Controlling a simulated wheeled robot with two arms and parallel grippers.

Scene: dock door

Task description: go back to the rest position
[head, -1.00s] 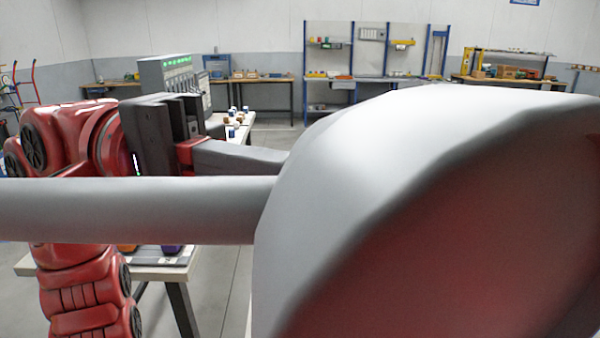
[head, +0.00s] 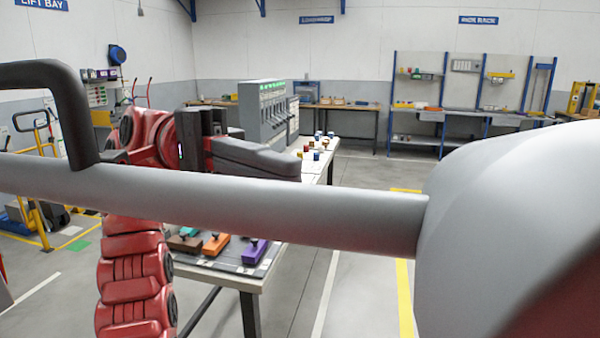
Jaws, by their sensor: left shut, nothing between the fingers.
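My left gripper (head: 290,166) shows left of the middle in the head view, on the end of my red arm. Its dark grey fingers point right and are shut with nothing between them. It is seen over the work table (head: 328,172), apart from the objects there as far as I can tell. My right gripper is not in view. The lower right of the view is blocked close to the camera.
A grey cabinet with green lights (head: 263,110) and several small cups (head: 317,143) stand on the table. Brown, orange (head: 215,244) and purple (head: 254,251) handled blocks lie at its near end. A blue-framed workbench (head: 440,110) stands behind. Floor right of the table is clear.

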